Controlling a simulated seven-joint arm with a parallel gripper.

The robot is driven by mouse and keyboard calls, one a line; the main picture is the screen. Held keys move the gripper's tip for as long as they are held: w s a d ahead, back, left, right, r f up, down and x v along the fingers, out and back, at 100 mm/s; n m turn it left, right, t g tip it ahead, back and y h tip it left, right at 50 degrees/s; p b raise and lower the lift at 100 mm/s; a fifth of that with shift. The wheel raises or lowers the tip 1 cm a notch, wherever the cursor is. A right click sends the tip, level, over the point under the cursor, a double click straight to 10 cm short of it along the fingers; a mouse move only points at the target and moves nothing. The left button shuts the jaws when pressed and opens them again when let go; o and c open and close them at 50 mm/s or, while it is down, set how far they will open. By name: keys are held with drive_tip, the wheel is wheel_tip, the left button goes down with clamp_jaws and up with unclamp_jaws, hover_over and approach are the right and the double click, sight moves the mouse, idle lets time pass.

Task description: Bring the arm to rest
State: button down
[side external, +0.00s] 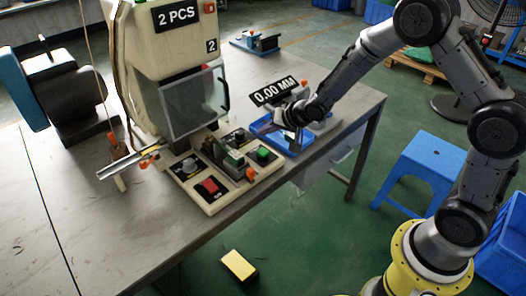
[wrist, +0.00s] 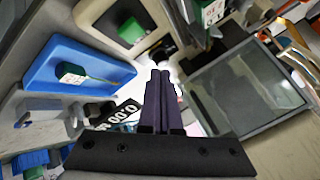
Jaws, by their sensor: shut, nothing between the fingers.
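My gripper (side external: 284,118) is above the right part of the workbench (side external: 330,92), by the blue tray (side external: 297,150). In the wrist view its two dark fingers (wrist: 162,76) lie together, shut, with nothing seen between them. The arm is bent and reaches in from the right. The blue tray also shows in the wrist view (wrist: 45,82), with a green socket piece (wrist: 72,73) lying in it, apart from the fingers. In the side view the gripper partly covers the tray.
The moulding machine (side external: 160,40) with a clear guard (side external: 195,103) stands left of my gripper. In front of it is a panel (side external: 212,200) with red and green buttons. A "0.00 MM" display (side external: 273,91) is close to my gripper. A blue stool (side external: 420,165) stands on the floor.

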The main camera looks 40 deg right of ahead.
wheel_tip(320, 180, up, 12)
drive_tip(key=t, duration=0.2)
drive_tip(key=s+r+t+h, duration=0.1)
drive_tip(key=s+r, duration=0.8)
drive_tip(key=r, duration=0.3)
drive_tip(key=s+d+r+n+g, duration=0.1)
drive_tip(key=s+r+n+g, duration=0.15)
drive_tip(key=s, duration=1.25)
drive_tip(key=s+f+n+g, duration=0.4)
drive_tip(key=s+f, duration=0.4)
drive_tip(key=s, duration=0.3)
drive_tip(key=shift+a+f+n, duration=0.2)
drive_tip(key=shift+a+n, duration=0.2)
drive_tip(key=shift+n, duration=0.25)
